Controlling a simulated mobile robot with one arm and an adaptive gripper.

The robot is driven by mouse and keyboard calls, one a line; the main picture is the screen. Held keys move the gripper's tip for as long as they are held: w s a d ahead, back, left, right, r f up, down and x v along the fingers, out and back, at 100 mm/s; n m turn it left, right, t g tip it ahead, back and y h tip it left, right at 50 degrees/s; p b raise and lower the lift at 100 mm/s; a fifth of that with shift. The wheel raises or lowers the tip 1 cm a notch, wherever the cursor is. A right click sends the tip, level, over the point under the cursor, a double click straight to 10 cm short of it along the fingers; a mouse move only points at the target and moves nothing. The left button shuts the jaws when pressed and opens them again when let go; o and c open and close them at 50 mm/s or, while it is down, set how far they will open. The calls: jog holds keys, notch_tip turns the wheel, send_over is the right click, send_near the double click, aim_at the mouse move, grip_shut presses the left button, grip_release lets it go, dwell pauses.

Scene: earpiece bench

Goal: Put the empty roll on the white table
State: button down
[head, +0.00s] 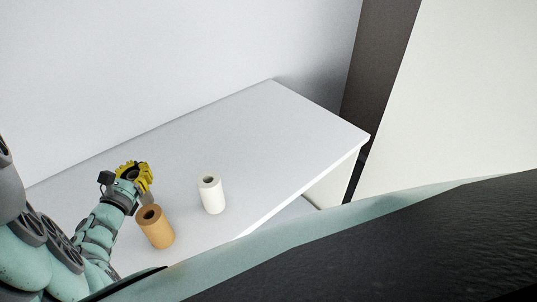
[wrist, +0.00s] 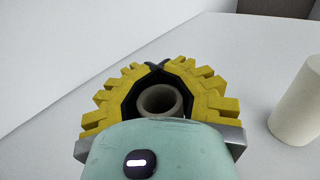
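The empty roll (wrist: 160,100) is a short greyish-beige hollow tube in the wrist view, its open end facing up. My gripper (wrist: 157,68) has its yellow ribbed fingers curled around it, with the tips meeting beyond it. In the head view my gripper (head: 140,175) is over the left part of the white table (head: 265,115); the roll inside is mostly hidden there. I cannot tell whether the roll's bottom touches the table.
A brown roll (head: 156,230) stands on the table close to my gripper, on the near side. A white roll (head: 211,196) stands to the right; it also shows in the wrist view (wrist: 300,105). The table's back and right parts are clear. A wall runs behind.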

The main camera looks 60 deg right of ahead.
jog(key=shift+f, duration=0.75)
jog(key=shift+f+b, duration=0.2)
jog(key=shift+b, duration=0.15)
jog(key=c, duration=1.7)
grip_release()
jog(key=o, duration=0.7)
jog(key=shift+s, duration=0.1)
jog(key=shift+d, duration=0.1)
jog(key=shift+r, duration=0.1)
